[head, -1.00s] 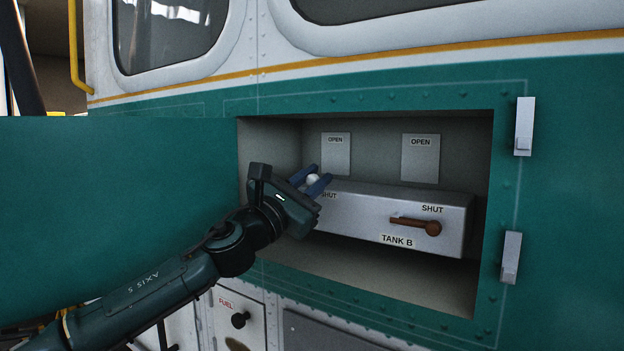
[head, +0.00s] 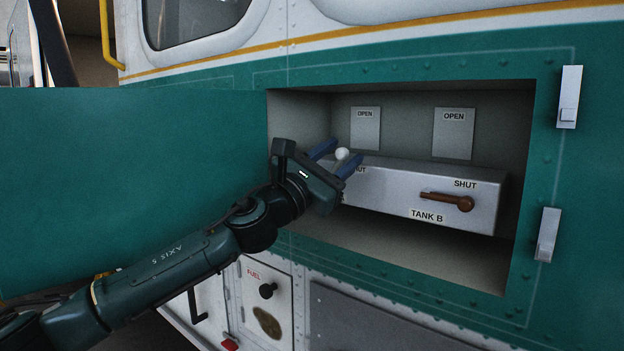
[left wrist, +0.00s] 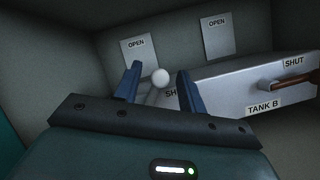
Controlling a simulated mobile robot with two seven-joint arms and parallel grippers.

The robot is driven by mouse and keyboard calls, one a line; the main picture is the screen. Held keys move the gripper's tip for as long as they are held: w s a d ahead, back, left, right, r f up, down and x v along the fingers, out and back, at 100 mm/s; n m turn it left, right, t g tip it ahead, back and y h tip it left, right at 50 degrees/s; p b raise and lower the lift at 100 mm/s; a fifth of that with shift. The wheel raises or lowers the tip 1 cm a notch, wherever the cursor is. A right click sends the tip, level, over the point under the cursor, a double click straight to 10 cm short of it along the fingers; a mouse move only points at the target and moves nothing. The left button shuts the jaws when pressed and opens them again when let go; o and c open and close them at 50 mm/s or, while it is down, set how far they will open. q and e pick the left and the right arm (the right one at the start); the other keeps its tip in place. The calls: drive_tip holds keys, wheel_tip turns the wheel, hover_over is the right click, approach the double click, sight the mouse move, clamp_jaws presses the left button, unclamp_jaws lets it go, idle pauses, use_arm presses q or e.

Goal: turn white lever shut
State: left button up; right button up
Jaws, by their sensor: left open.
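The white lever shows as a round white knob (head: 342,154) at the left end of the grey valve box (head: 400,203), inside the recess in the green panel. My left gripper (head: 336,159) is open, with its blue fingers on either side of the knob. The knob also shows between the fingertips in the left wrist view (left wrist: 161,76), with a gap to the fingers. A pale stem runs down from the knob there. The left "SHUT" label is partly covered by my gripper. My right gripper is not in view.
A brown lever (head: 449,201) points left on the box, between the "SHUT" and "TANK B" labels. Two "OPEN" plates (head: 366,128) are on the recess back wall. Latches (head: 569,97) are right of the opening. The open green door (head: 130,180) extends left.

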use_arm(q)
drive_tip(key=b+v, duration=0.3)
drive_tip(key=v, duration=0.9)
drive_tip(key=shift+r, duration=0.1)
